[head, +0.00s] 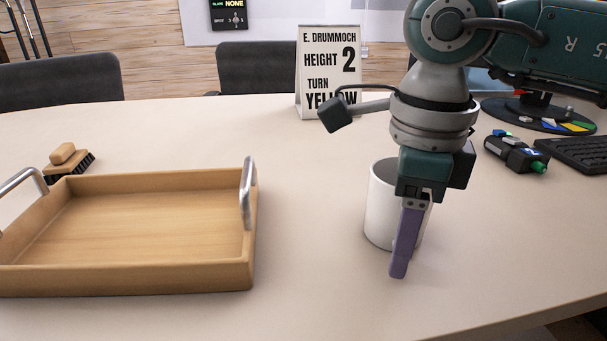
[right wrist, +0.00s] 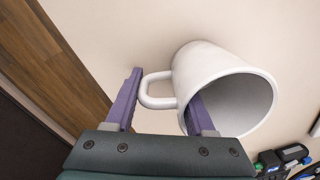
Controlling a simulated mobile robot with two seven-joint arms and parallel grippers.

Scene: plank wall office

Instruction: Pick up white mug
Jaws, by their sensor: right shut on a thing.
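The white mug (head: 380,215) stands upright on the table at the right of centre in the head view. It also shows in the right wrist view (right wrist: 210,62), with its handle toward the left finger. My right gripper (head: 402,250) points down at the mug, one purple finger in front of it. In the right wrist view, one finger is outside beside the handle and the other reaches inside the rim. The gripper is shut on the mug's handle side. The exact contact is partly hidden. My left gripper is not in view.
A wooden tray (head: 130,278) with metal handles is at the left, a brush (head: 68,162) behind it. A sign (head: 328,72) stands at the back. A dark device (head: 516,152) and a keyboard (head: 580,153) lie right of the mug. The table between tray and mug is clear.

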